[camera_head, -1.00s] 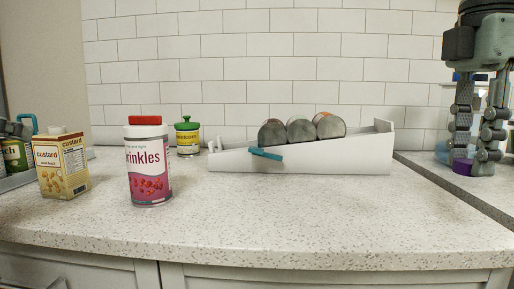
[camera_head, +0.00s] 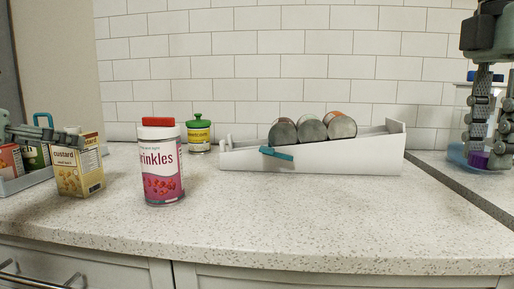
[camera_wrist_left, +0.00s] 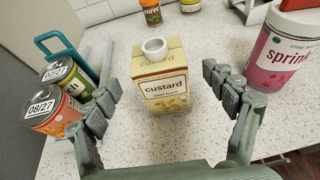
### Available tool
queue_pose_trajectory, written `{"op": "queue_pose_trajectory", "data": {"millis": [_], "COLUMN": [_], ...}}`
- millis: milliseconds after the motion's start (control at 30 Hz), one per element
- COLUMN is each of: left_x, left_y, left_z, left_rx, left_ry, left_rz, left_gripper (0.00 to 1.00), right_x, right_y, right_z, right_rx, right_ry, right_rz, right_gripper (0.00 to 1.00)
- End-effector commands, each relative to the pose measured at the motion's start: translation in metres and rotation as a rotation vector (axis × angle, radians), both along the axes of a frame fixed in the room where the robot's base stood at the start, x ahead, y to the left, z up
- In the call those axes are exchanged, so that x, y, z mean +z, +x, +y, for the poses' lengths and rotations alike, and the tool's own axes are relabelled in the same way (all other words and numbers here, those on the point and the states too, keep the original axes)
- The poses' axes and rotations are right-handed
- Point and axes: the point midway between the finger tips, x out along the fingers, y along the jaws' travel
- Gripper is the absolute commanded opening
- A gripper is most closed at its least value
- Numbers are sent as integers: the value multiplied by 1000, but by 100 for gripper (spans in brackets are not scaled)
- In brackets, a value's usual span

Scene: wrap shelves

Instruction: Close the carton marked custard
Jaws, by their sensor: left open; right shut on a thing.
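The custard carton (camera_head: 80,172) is a yellow-and-cream box standing upright at the left of the counter. In the left wrist view the carton (camera_wrist_left: 162,88) has a white round spout (camera_wrist_left: 154,48) on top, with no cap visible on it. My left gripper (camera_head: 58,137) is open beside the carton's top. In the left wrist view its fingers (camera_wrist_left: 160,84) stand either side of the carton; contact cannot be told. My right gripper (camera_head: 490,150) points down at the far right, shut on a small purple thing (camera_head: 478,159), partly hidden by the fingers.
A sprinkles jar (camera_head: 160,170) stands right of the carton, a green-lidded jar (camera_head: 199,135) behind. A white sloped rack (camera_head: 340,157) holds several cans. A tray (camera_head: 22,184) with dated cans (camera_wrist_left: 55,112) is left of the carton. The front counter is clear.

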Motion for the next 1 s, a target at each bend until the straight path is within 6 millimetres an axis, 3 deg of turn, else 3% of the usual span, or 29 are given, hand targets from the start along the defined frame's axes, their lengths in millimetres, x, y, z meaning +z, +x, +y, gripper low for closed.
{"op": "queue_pose_trajectory", "data": {"millis": [267,600,1000], "left_x": [0,-15,-17], "left_y": [4,45,48], "left_z": [-1,-7,-7], "left_rx": [0,-1,0], "left_ry": [-2,-3,-1], "left_rz": [0,-1,0], "left_gripper": [84,84,83], "right_x": [3,17,17], "right_y": [0,0,0], "right_z": [0,0,0], "right_rx": [0,0,0], "right_ry": [0,0,0], "right_rz": [0,0,0], "right_gripper": [21,21,21]}}
